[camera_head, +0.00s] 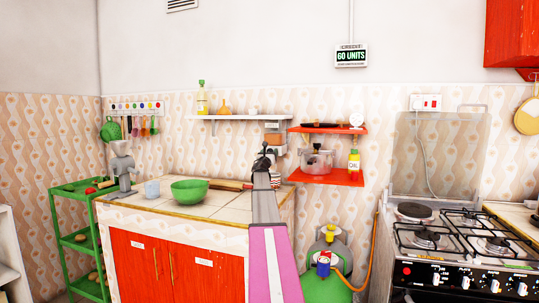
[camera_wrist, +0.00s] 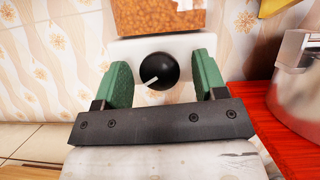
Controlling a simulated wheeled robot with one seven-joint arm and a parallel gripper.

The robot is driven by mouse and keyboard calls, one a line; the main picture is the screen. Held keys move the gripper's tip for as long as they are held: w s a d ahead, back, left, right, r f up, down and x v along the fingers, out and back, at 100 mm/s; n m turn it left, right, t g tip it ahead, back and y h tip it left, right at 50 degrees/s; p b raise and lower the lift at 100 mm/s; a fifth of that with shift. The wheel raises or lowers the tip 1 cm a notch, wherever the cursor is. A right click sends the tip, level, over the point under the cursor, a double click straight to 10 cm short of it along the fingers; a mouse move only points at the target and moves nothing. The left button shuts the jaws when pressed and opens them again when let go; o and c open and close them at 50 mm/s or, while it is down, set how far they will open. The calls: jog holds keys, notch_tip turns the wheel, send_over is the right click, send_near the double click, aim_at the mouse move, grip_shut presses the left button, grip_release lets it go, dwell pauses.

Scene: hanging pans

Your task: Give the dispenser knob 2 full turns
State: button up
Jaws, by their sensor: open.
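The dispenser (camera_wrist: 160,18) is a clear container of brown bits above a white base (camera_wrist: 122,50). Its round black knob (camera_wrist: 160,66) sits on the front of the base, with a white pointer aimed toward the lower left. My gripper (camera_wrist: 160,64) is open, with one green finger on each side of the knob. Small gaps seem to show between knob and fingers; I cannot tell whether either touches. In the head view the dispenser (camera_head: 274,136) is on the wall past my gripper (camera_head: 265,158), which hides the knob.
A red shelf (camera_head: 330,178) with a steel pot (camera_head: 317,161) and an oil bottle (camera_head: 354,161) is close on the right. A white shelf (camera_head: 222,118) is up to the left. The counter (camera_head: 150,208) below holds a green bowl (camera_head: 190,190).

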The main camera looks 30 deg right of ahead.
jog(key=c, duration=0.9)
